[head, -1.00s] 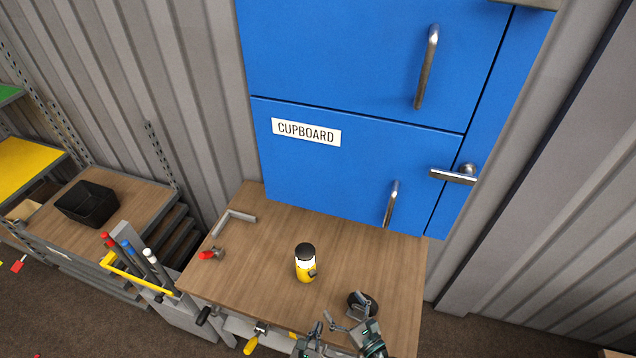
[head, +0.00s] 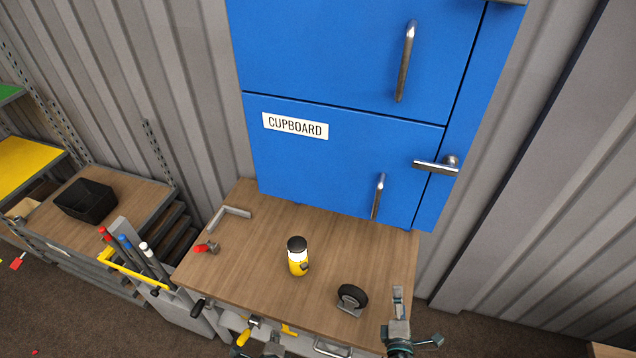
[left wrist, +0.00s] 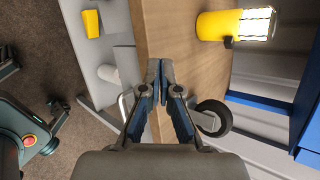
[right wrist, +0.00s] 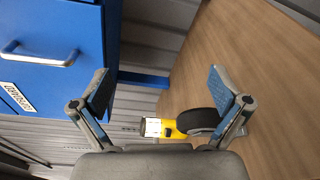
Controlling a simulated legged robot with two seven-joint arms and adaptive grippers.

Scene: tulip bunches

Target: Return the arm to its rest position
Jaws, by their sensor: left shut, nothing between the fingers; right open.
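My left gripper (head: 262,336) is low in the head view at the workbench's front edge, partly cut off by the frame. In the left wrist view its fingers (left wrist: 160,72) are together with nothing between them. My right gripper (head: 418,318) is at the bench's front right corner in the head view. Its fingers (right wrist: 158,78) are spread and empty in the right wrist view. Both grippers are apart from the yellow lamp (head: 298,258) and the black caster wheel (head: 353,296), which rest on the wooden workbench (head: 250,270).
A blue cupboard (head: 340,150) with metal handles stands behind the bench. A red-handled part (head: 207,248) and a grey angle bracket (head: 230,214) lie on the bench's left. Handled tools (head: 128,250) stand at its left side. A black bin (head: 85,201) is farther left.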

